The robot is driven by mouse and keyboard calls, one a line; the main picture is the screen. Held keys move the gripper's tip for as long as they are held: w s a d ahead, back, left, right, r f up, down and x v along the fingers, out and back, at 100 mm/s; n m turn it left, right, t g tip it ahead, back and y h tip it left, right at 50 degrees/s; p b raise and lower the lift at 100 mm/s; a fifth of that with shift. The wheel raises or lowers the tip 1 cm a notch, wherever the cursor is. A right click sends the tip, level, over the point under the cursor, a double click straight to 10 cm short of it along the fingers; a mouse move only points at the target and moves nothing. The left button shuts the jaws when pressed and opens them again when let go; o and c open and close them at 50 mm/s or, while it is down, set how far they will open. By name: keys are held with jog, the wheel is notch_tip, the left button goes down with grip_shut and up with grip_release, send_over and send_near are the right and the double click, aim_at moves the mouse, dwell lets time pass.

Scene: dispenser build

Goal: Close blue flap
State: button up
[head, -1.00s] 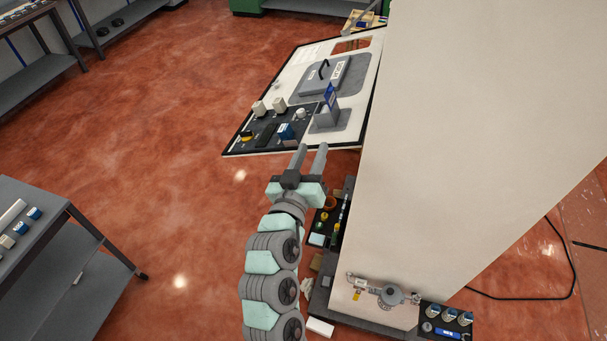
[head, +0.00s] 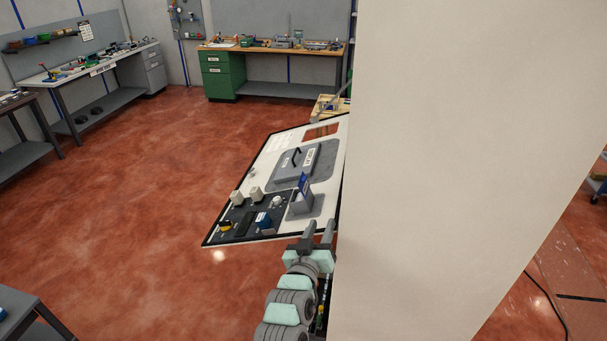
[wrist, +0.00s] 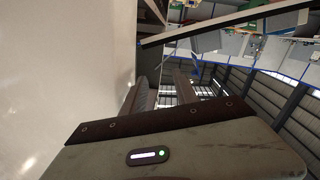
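The blue flap (head: 303,183) stands raised, tilted up on a small grey box (head: 300,204) on the right part of a white, black-edged board. My gripper (head: 319,230) is in front of the board, nearer the camera and below the grey box in the head view, apart from the flap. Its two fingers are spread with a gap between them and nothing visible in it. In the wrist view the fingers (wrist: 160,95) also show apart. The flap is not clearly seen in the wrist view.
The board (head: 225,215) also bears a grey lid with a black handle (head: 296,157), white knobs (head: 256,194) and a dark control panel (head: 242,224). A tall pale panel (head: 450,170) stands close on the right of my arm. Open red floor (head: 130,200) lies left.

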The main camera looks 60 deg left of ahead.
jog(key=a, duration=0.1)
jog(key=w+a+p, duration=0.1)
jog(key=w+a, duration=0.1)
jog(key=a, duration=0.1)
jog(key=shift+a+r+p, duration=0.1)
jog(key=shift+r+p, duration=0.3)
jog(key=n+y+p, duration=0.1)
jog(key=n+p, duration=0.1)
send_near(304, 177)
jog(key=w, duration=0.2)
jog(key=shift+g, duration=0.4)
jog(key=b+x, duration=0.1)
jog(key=x, duration=0.2)
jog(key=b+x, duration=0.1)
jog(key=x, duration=0.2)
jog(key=s+a+b+x, duration=0.1)
jog(key=x, duration=0.1)
jog(key=shift+w+a+f, duration=0.15)
jog(key=shift+w+a, duration=0.1)
jog(key=shift+w, duration=0.05)
jog(key=shift+w+a+r+b, duration=0.2)
jog(key=shift+w+a+b, duration=0.4)
jog(key=shift+w+a, duration=0.15)
grip_shut()
